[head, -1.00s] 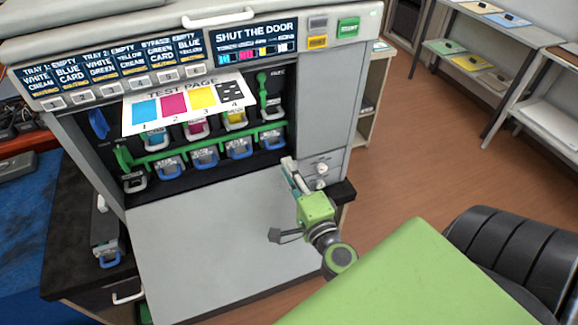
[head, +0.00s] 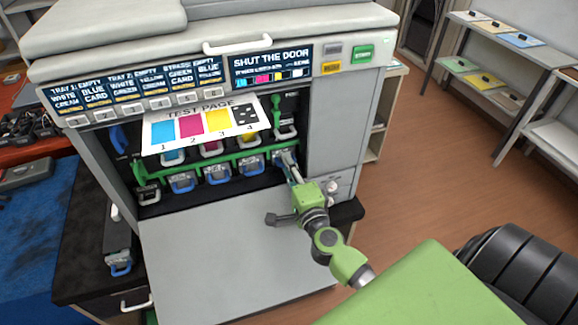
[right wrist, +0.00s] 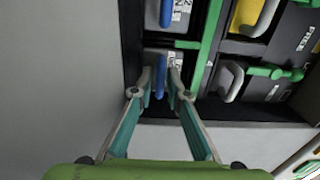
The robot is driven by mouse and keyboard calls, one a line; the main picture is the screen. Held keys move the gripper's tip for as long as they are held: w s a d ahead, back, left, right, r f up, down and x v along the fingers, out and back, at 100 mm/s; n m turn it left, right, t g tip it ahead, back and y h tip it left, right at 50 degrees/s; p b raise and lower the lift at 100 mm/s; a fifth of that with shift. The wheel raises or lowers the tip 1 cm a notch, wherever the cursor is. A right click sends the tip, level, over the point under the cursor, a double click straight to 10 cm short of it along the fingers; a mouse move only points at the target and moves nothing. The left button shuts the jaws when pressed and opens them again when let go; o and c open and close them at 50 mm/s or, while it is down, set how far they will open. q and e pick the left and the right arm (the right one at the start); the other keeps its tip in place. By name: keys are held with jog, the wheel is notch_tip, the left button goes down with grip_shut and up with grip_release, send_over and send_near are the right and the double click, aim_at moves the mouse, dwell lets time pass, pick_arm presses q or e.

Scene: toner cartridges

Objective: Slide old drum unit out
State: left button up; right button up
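The open printer (head: 335,120) shows a lower row of grey drum units with blue handles. The rightmost drum unit (head: 279,155) is partly hidden by my right gripper (head: 286,160), which reaches into the opening. In the right wrist view the open fingers of my right gripper (right wrist: 161,85) stand on either side of this unit's blue handle (right wrist: 160,76). A gap seems to show between handle and fingers. The neighbouring drum unit's blue handle (right wrist: 166,12) is above it in that view. My left gripper is not in view.
A green bar (head: 205,163) runs above the drum units, below the toner cartridges. A printed test page (head: 200,124) sticks out over them. The lowered door (head: 225,255) lies in front. Another grey unit with a blue handle (head: 119,245) stands on the black side table.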

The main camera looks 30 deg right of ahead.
grip_shut()
jog(key=shift+r, duration=0.15)
jog(key=shift+s+a, duration=0.1)
jog(key=shift+s, duration=0.45)
jog(key=v, duration=0.4)
jog(key=b+v, duration=0.1)
jog(key=v, duration=0.2)
jog(key=shift+s+a+f, duration=0.1)
jog(key=shift+s+f, duration=0.15)
jog(key=shift+s, duration=0.15)
jog(key=b+v, duration=0.4)
jog(key=v, duration=0.7)
jog(key=shift+o, duration=1.7)
grip_release()
jog(key=shift+a+r, duration=0.1)
jog(key=shift+r, duration=0.05)
jog(key=shift+w, duration=0.1)
